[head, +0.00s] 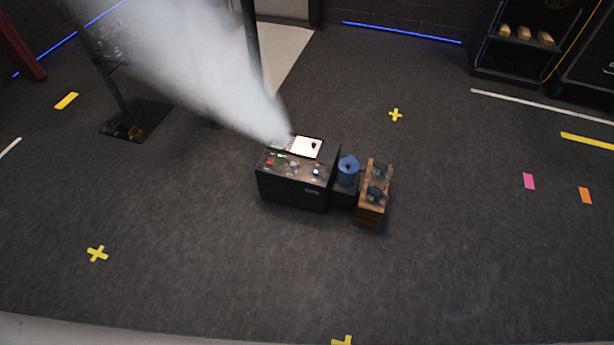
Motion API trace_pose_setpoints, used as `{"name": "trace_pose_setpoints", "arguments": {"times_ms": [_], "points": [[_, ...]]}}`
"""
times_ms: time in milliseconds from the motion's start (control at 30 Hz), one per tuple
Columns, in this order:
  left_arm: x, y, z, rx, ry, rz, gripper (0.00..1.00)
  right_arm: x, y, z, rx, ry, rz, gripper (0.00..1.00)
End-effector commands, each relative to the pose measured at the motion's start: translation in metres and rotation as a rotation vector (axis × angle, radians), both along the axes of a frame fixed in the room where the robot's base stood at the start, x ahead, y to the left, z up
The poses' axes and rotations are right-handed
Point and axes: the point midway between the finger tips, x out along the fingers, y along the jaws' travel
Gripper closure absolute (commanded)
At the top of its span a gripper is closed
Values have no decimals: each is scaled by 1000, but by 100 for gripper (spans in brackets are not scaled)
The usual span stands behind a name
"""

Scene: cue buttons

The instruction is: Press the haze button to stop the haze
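A black box-shaped console (291,192) stands on the dark floor near the middle of the head view. A thick white plume of haze (215,75) rises from its back left and spreads to the upper left. Several small buttons or lights sit on its top: a red one (270,161), a pale one (293,168) and a bluish-white one (316,172) among them. A white panel (307,147) lies at the back of the top. Labels are too small to read, so I cannot tell which is the haze button. Neither gripper is in view.
A blue round object (348,166) and a wooden crate (372,208) with dark items stand right of the console. A stand with a dark base plate (136,119) is at the left. Shelving (518,55) stands at the back right. The floor in front is clear.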

Motion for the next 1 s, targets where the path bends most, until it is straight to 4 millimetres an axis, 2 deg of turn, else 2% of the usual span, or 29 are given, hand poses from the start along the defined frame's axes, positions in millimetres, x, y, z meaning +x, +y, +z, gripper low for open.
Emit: {"name": "trace_pose_setpoints", "arguments": {"times_ms": [267, 467, 1000], "points": [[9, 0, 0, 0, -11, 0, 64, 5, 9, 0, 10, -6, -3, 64], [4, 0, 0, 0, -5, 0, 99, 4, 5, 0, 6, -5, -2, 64], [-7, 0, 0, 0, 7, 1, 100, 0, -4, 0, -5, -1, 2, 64]]}}
